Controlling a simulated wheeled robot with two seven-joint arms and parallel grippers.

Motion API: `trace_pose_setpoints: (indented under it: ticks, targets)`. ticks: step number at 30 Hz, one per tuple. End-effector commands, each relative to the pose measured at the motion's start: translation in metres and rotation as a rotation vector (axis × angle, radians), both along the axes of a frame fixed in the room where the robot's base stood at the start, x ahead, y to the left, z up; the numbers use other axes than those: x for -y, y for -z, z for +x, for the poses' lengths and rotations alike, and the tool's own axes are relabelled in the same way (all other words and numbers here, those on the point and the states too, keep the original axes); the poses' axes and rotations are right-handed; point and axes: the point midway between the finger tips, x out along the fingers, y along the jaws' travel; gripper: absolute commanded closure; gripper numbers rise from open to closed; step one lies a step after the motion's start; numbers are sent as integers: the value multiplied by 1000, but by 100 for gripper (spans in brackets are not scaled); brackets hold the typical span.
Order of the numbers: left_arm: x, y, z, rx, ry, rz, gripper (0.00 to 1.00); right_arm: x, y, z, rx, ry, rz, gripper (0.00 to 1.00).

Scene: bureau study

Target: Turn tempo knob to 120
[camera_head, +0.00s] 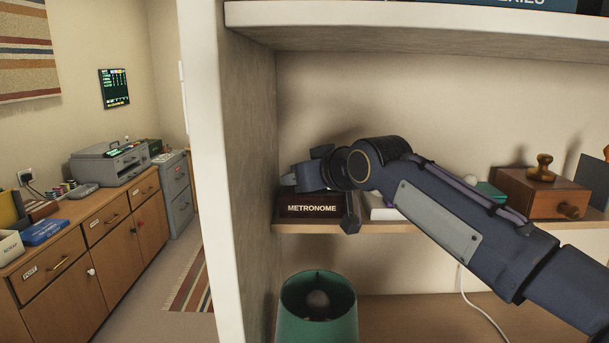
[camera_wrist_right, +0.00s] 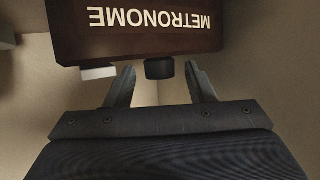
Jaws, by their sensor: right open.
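The metronome (camera_head: 312,208) is a dark brown box with a white METRONOME label, standing at the left end of the shelf. It shows upside down in the wrist view (camera_wrist_right: 140,40). A dark round knob (camera_wrist_right: 159,69) and a white part (camera_wrist_right: 98,72) stick out from it there. My right gripper (camera_wrist_right: 162,82) is open, its fingers on either side of the dark knob with gaps to both. In the head view my right gripper (camera_head: 307,178) is at the metronome and hides its upper part. No tempo scale or reading is visible. My left gripper is out of view.
A wooden box (camera_head: 520,192) with a stamp-like handle (camera_head: 541,168) stands on the shelf at right. An upper shelf board (camera_head: 420,22) is overhead, and a side panel (camera_head: 250,150) is close at left. A green lamp shade (camera_head: 318,320) is below.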

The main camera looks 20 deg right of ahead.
Motion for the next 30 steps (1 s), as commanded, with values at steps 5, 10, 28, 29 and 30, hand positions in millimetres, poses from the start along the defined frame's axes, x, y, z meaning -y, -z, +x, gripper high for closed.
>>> trace_pose_setpoints:
  ticks: [5, 10, 28, 29, 30]
  targets:
    - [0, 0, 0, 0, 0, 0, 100, 0, 0, 0, 0, 0, 0, 51]
    - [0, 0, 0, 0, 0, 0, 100, 0, 0, 0, 0, 0, 0, 69]
    - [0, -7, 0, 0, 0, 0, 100, -4, 3, 0, -14, 128, -6, 95]
    - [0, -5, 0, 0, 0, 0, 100, -5, 4, 0, -14, 145, -8, 95]
    - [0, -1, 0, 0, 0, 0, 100, -6, 6, 0, -13, 170, -7, 95]
